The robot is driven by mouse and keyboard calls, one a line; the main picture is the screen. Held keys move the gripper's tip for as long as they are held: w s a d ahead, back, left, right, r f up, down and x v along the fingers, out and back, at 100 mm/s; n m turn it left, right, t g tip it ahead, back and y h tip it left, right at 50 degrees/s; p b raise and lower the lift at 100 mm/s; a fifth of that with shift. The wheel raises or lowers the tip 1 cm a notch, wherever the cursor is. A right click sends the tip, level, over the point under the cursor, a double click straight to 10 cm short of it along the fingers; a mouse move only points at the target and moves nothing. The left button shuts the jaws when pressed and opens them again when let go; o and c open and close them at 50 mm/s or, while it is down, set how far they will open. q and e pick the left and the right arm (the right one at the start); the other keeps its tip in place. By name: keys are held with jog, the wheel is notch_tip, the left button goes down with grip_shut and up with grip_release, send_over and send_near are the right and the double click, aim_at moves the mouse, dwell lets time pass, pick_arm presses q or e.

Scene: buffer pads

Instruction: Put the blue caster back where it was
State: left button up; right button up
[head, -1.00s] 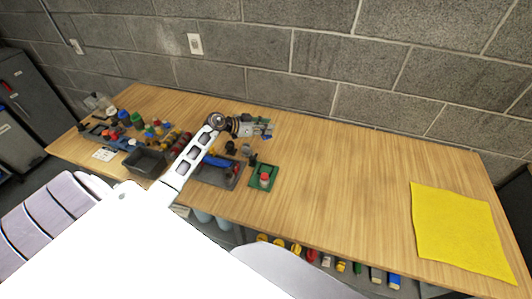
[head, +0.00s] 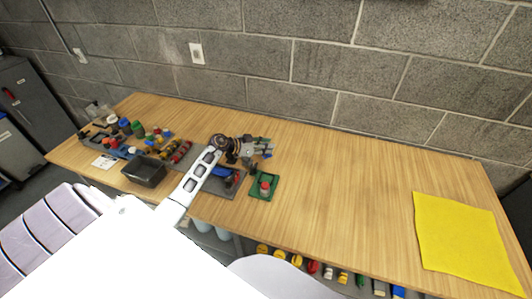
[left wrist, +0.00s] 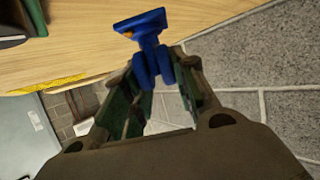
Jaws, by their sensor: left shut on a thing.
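The blue caster (left wrist: 146,38) is in the left wrist view, between the fingertips of my left gripper (left wrist: 158,75), which is shut on it. Its wide flat end points away from the gripper. In the head view my left gripper (head: 264,148) is above the back middle of the wooden table, behind the green pad; the caster is too small there to make out clearly. My right gripper is not in view.
A green pad (head: 255,193) bears a red-topped item (head: 265,186). A dark grey tray beside it holds a blue item (head: 223,172), partly behind my arm. A black bin (head: 146,172) and several small parts are at left. A yellow cloth (head: 465,240) lies at right; the table between is clear.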

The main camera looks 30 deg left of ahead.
pick_arm(q)
jog(key=shift+f+b, duration=0.3)
jog(key=shift+f, duration=1.55)
jog(key=shift+f, duration=0.1)
jog(key=o, duration=1.1)
jog(key=shift+c, duration=0.2)
jog(key=v, duration=1.2)
jog(key=shift+p, duration=0.35)
jog(key=shift+s+d, duration=0.1)
